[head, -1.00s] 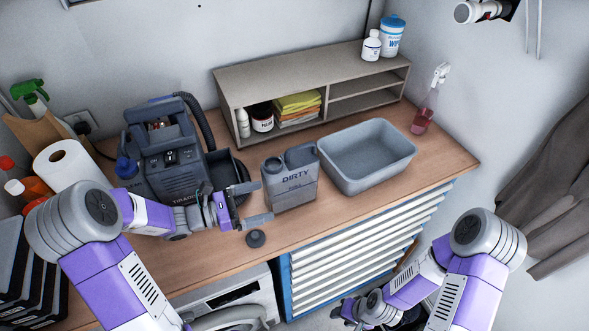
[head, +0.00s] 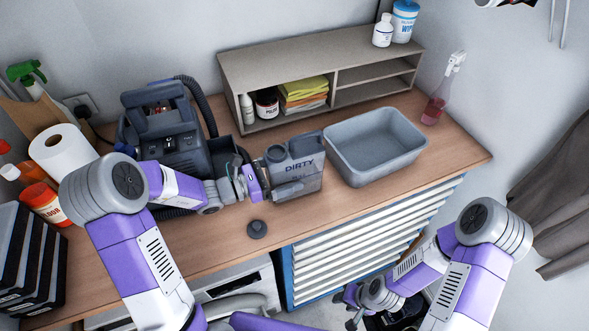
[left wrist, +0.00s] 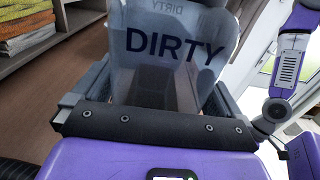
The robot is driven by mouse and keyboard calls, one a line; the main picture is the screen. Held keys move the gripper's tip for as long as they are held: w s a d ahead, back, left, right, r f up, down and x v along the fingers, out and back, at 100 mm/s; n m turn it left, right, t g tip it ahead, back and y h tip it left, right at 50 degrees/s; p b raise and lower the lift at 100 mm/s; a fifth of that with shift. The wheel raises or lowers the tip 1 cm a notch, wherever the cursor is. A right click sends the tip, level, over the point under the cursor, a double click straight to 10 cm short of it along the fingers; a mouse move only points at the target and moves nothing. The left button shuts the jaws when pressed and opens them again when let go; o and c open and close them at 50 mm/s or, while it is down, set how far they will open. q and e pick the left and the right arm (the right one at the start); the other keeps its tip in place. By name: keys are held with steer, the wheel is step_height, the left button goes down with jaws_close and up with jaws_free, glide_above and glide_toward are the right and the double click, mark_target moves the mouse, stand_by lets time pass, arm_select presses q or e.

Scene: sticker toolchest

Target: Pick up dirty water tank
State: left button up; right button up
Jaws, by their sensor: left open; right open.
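The dirty water tank (head: 307,176) is a grey, see-through container marked DIRTY, upright on the wooden worktop. My left gripper (head: 282,176) is open at the tank's left end. In the left wrist view the tank (left wrist: 172,60) fills the space between the open fingers, with one finger on each side; whether they touch it I cannot tell. My right gripper (head: 352,306) is low in front of the drawers, away from the tank and empty; its fingers are small in the picture.
A grey basin (head: 375,150) stands close to the tank's right. The dark cleaning machine (head: 172,140) is on the left. A round black cap (head: 257,229) lies near the front edge. A shelf unit (head: 300,75) stands behind. The worktop right of the basin is mostly clear.

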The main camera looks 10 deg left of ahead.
arm_select(q)
steer(key=shift+w+d, duration=0.15)
steer(key=shift+r, duration=0.1)
steer(key=c, duration=1.2)
step_height(320, 180, up, 28)
steer(key=p, duration=0.3)
